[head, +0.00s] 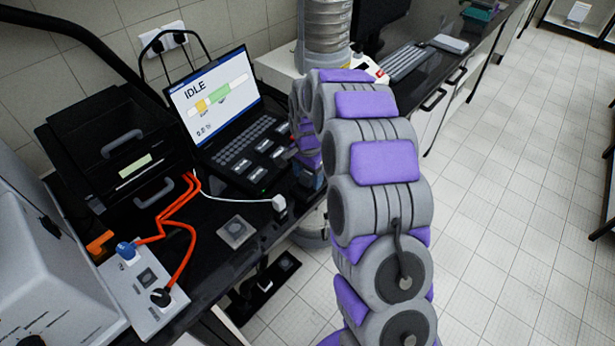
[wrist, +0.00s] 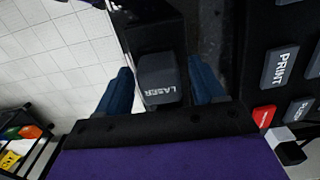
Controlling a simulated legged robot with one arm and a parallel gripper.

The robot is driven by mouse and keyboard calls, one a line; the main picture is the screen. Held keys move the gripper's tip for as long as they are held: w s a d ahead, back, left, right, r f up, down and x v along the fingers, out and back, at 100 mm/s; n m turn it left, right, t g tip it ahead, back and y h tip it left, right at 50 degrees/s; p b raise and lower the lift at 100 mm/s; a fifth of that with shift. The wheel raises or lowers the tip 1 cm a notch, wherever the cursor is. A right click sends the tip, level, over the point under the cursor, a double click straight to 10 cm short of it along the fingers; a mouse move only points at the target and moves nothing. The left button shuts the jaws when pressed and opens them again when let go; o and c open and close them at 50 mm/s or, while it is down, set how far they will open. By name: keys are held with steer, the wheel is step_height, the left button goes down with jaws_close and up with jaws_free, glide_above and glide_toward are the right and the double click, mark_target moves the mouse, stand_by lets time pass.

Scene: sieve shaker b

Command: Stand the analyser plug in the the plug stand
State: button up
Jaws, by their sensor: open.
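My gripper (wrist: 162,85) is open in the wrist view, with a blue finger on each side of a dark grey block marked LASER (wrist: 160,80); I cannot tell whether they touch it. In the head view my arm mostly hides the gripper, near the laptop's right side. No plug is labelled analyser. A blue plug (head: 126,250) and a black plug (head: 160,297), both on orange cables, sit on a pale socket panel (head: 143,318). A white plug (head: 279,203) on a white cable is near the bench's front edge. A small grey square plate (head: 235,232), possibly the plug stand, looks empty.
A laptop (head: 230,125) reading IDLE stands beside a black drawer unit (head: 115,135). A metal sieve stack (head: 325,40) is behind my arm. Large keys, including PRINT (wrist: 280,67) and a red one (wrist: 264,114), lie right of my gripper. The tiled floor (head: 520,200) is open at right.

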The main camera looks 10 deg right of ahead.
mark_target(308, 172)
steer(key=shift+c, duration=0.2)
jaws_close()
stand_by(0.4)
steer(key=shift+r, duration=0.2)
steer(key=shift+r+p, duration=1.05)
steer(key=shift+r, duration=1.75)
steer(key=shift+r, duration=0.1)
steer(key=shift+r+p, duration=0.75)
steer(key=shift+r, duration=0.65)
